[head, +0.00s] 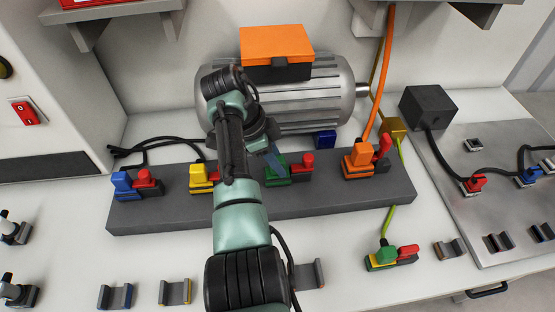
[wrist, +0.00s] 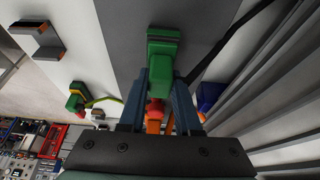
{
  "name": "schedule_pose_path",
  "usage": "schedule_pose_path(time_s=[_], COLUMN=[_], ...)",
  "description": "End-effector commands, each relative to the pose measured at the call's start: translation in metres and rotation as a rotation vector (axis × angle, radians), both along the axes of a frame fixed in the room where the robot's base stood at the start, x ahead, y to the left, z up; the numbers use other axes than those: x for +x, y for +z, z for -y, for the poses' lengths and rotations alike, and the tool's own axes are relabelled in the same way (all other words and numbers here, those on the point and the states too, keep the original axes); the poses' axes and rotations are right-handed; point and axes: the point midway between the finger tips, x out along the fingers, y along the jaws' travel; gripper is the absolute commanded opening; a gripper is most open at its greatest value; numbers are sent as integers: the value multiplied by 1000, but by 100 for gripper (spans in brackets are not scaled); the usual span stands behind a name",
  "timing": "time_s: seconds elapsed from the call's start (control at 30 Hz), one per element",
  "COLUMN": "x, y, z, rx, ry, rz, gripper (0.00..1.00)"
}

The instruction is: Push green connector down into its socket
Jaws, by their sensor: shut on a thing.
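The green connector (head: 277,173) is at the dark grey strip (head: 335,201), in the unit with a red lever (head: 307,161). My arm hides part of it. My gripper (head: 272,158) is over this unit, with its fingers pointing down. In the wrist view the two blue-grey fingers of my gripper (wrist: 161,76) are on either side of the green connector (wrist: 163,52), shut on it. A red part (wrist: 155,107) shows between the fingers. The socket is hidden beneath the connector, so I cannot tell how deep it sits.
Blue (head: 122,183), yellow (head: 201,174) and orange (head: 357,157) connectors stand along the strip. A silver motor (head: 330,100) is close behind. Another green connector (head: 384,256) with a green-yellow cable is at front right. Small empty holders lie along the front.

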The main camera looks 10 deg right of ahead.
Motion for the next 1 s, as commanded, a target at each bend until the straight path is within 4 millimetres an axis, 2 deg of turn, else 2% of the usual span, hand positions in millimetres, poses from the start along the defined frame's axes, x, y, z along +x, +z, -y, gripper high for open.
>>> schedule_pose_path(time_s=[0.17,0.2,0.4,0.77,0.87,1.0], x=[-1,-1,-1,0,1,1], y=[-4,-4,-4,1,13,40], z=[0,0,0,-2,-7,-19], rx=[1,1,1,1,1,1], ry=[0,0,0,0,1,2], rz=[-3,-3,-2,0,3,3], gripper=[0,34,67,67,67,67])
